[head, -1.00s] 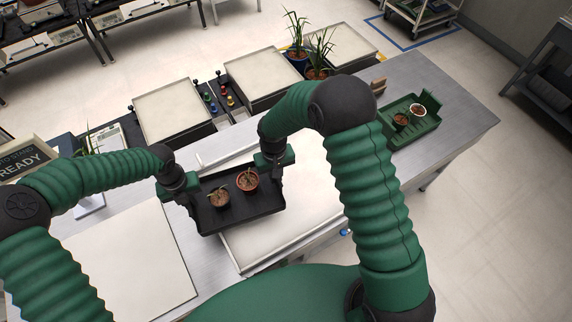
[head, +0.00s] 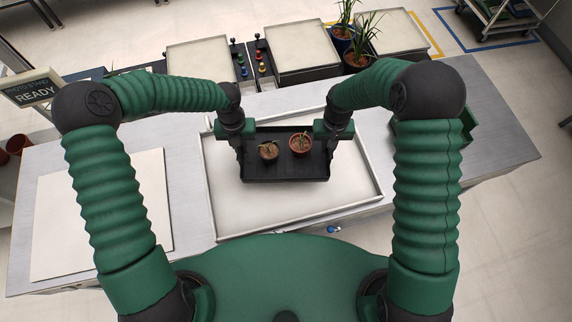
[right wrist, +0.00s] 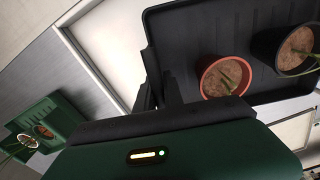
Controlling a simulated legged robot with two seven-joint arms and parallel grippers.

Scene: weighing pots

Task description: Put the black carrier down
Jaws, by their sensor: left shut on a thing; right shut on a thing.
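The black carrier (head: 286,171) is a shallow tray with two small potted seedlings in it, a dark pot (head: 268,151) on the left and a terracotta pot (head: 301,146) on the right. My left gripper (head: 239,146) is shut on its left end and my right gripper (head: 331,146) on its right end. The carrier is over the pale rimmed plate (head: 225,205) on the bench and looks level. I cannot tell whether it touches the plate. The right wrist view shows the carrier (right wrist: 190,30) beside my right fingers (right wrist: 160,85), both pots upright in it.
A white board (head: 100,220) lies on the bench at left, near a READY sign (head: 35,90). A green tray (head: 484,118) is partly hidden behind my right arm; its pots show in the right wrist view. Pale-topped stations (head: 295,52) and tall plants stand behind the bench.

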